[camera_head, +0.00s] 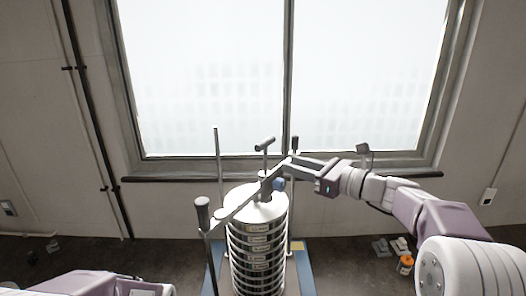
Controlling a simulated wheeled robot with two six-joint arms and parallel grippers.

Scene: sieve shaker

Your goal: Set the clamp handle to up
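The sieve shaker stands in the middle, with a stack of round metal sieves (258,246) under a pale lid. A flat clamp bar (236,207) runs slantwise over the lid. A T-shaped handle (265,144) stands up at its middle, and a blue knob (279,184) sits to the right. A dark grip (202,212) stands at the bar's near left end. My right gripper (291,163) reaches in from the right and overlaps the bar's far end. Its fingertips are too small to tell whether they are apart or touch anything. My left arm shows at the bottom left; its gripper is out of view.
A thin upright rod (218,158) stands left of the stack, and a dark knob (295,144) tops the far right side. The shaker's blue base (300,272) is below. An orange bottle (405,265) and small grey items lie at right. A window is behind.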

